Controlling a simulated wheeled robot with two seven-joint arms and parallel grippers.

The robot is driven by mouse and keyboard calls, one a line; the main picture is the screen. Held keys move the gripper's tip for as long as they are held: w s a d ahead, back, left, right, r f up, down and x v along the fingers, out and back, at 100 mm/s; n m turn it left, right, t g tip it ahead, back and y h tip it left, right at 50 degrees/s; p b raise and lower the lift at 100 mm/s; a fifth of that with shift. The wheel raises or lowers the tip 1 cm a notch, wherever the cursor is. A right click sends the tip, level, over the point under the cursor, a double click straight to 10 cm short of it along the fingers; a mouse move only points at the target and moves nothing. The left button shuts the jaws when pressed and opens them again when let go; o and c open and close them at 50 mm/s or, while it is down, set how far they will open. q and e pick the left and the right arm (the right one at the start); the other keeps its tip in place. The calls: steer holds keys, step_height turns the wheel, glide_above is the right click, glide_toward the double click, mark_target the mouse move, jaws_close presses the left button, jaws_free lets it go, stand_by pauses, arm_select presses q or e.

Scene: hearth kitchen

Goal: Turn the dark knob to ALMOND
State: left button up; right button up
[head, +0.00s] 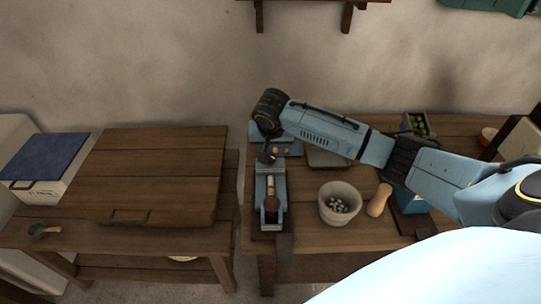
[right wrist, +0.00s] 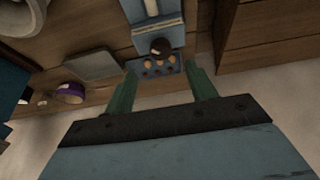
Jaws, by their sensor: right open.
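The dark round knob (right wrist: 160,47) sits on a blue device, at the upper middle of the right wrist view. Beside it is a blue panel (right wrist: 153,66) with several orange-brown round spots. No lettering is readable, so I cannot tell where the knob points. My right gripper (right wrist: 160,68) is open, with its two green fingers apart and the panel and knob seen between them. In the head view my right gripper (head: 268,154) hangs over the back of the blue device (head: 270,185); the knob is hard to make out there. My left gripper is not in view.
A white bowl (head: 340,209) of pale pieces and a wooden cylinder (head: 379,200) stand right of the device on the wooden table (head: 310,235). A flat grey tray (head: 325,157) lies behind. A lower wooden bench (head: 150,175) stands left, across a gap.

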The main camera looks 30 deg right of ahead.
mark_target(271, 158)
steer(key=b+x, duration=0.1)
steer(key=x, duration=0.6)
steer(key=shift+w+f, duration=0.1)
steer(key=shift+f, duration=0.05)
steer(key=shift+c, duration=0.4)
steer(key=c, duration=0.9)
